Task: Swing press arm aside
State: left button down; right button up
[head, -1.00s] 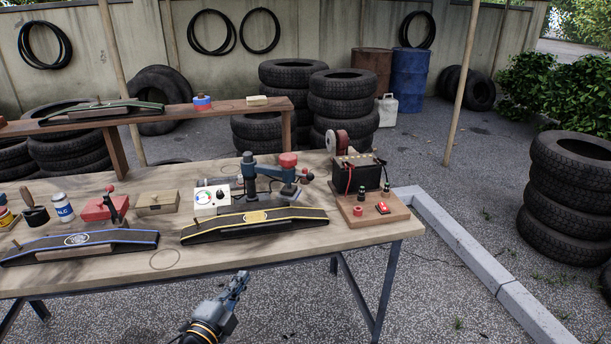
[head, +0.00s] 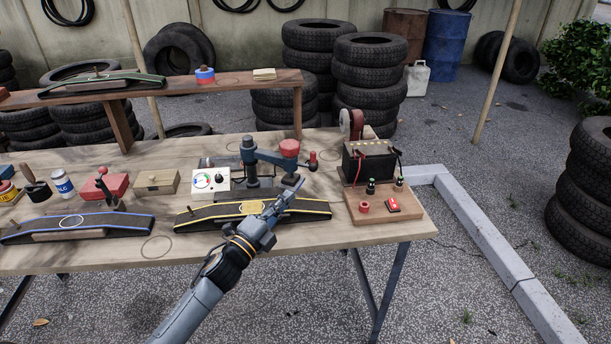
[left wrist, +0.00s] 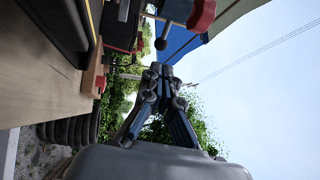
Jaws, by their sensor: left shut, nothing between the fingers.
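The press arm (head: 266,155) is a blue-grey bar on a post at the back middle of the table. It reaches right to a red-topped head (head: 289,148), with a red-knobbed handle (head: 313,160) at its right. The press stands beside a white gauge box (head: 209,182). My left gripper (head: 289,193) is shut and empty, in front of and below the press head in the head view. In the left wrist view the gripper (left wrist: 161,70) points up, with the red and blue press head (left wrist: 190,12) just above it. They look apart. My right gripper is not in view.
A yellow-edged black strip (head: 210,213) lies under my left gripper. A battery (head: 368,162) on a wooden board (head: 405,213) stands to the right. A blue-edged strip (head: 120,224), a red box (head: 92,186) and a wooden box (head: 156,181) are to the left.

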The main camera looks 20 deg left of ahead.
aim_at(285, 161)
pick_arm(q)
jog(key=x, duration=0.8)
jog(key=shift+w+f+p, duration=0.1)
jog(key=shift+w+p, duration=0.15)
jog(key=shift+p, duration=0.15)
